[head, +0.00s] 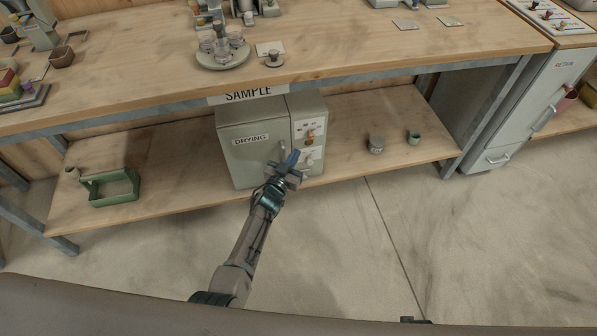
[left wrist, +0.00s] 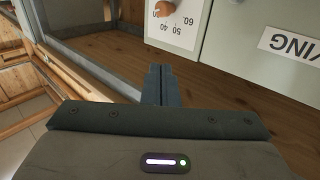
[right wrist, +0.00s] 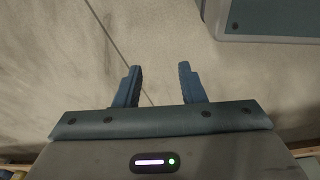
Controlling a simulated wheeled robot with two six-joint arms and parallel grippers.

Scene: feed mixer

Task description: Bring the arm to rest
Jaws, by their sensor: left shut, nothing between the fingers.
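My left gripper (head: 291,162) is in front of the grey drying oven (head: 252,117), near its door edge and control panel in the head view. Its blue fingers are together with nothing between them, as the left wrist view (left wrist: 158,84) also shows. Whether it touches the oven I cannot tell; it hides part of the oven's lower front. The oven door looks shut. My right gripper (right wrist: 158,86) shows in the right wrist view, with its fingers apart and empty over the bare floor.
The oven stands on the lower shelf (head: 170,165) under the wooden bench (head: 330,50). The floor in front is clear.

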